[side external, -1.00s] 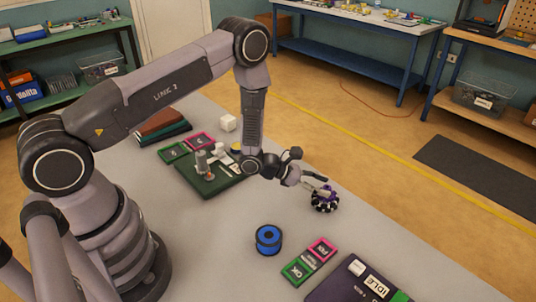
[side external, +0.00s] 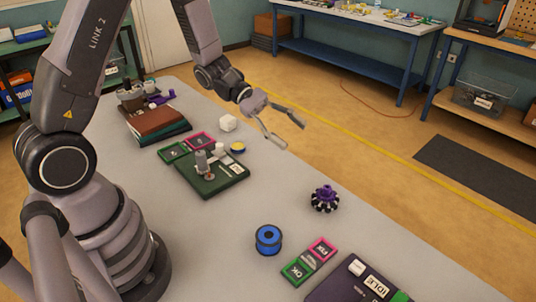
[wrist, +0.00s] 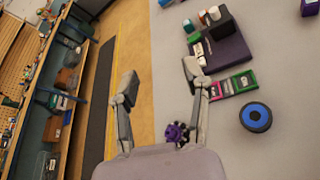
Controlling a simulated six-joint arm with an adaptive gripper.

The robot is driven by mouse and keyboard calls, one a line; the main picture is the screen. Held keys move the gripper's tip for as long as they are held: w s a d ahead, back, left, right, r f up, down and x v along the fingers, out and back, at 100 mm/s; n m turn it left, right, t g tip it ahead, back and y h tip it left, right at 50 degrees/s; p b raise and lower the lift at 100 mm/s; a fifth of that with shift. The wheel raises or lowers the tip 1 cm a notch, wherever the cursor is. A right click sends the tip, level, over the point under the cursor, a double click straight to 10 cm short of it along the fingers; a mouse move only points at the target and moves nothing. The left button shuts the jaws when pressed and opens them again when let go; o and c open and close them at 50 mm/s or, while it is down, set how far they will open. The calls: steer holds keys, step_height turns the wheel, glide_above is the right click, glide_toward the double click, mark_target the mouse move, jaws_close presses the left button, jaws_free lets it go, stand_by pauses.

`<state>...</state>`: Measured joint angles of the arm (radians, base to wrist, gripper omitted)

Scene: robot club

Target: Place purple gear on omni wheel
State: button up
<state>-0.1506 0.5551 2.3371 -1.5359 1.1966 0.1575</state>
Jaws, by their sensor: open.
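The purple gear (side external: 325,191) rests on top of the black and white omni wheel (side external: 324,204), which stands on the grey table near its far edge. In the wrist view the purple gear (wrist: 176,131) shows at the bottom, partly hidden behind my gripper's body, and the wheel can hardly be made out there. My gripper (side external: 285,130) is open and empty, raised above the table's far edge, up and left of the gear and apart from it. Both fingers are spread wide in the wrist view (wrist: 158,85).
A blue spool (side external: 268,239) stands left of and nearer than the wheel. Green and pink labelled frames (side external: 309,261) and a dark purple board (side external: 345,285) lie at the front right.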

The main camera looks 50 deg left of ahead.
steer(key=s+r+m+g+y, duration=0.2)
steer(key=s+r+m+g, duration=0.1)
steer(key=s+r+m, duration=0.4)
steer(key=s+a+r+m+t+y, duration=0.5)
steer(key=s+a+r+m+y, duration=0.2)
steer(key=s+a+y, duration=0.4)
steer(key=shift+s+a+m+t, duration=0.4)
steer(key=shift+s+a+m, duration=0.45)
steer(key=shift+a, duration=0.15)
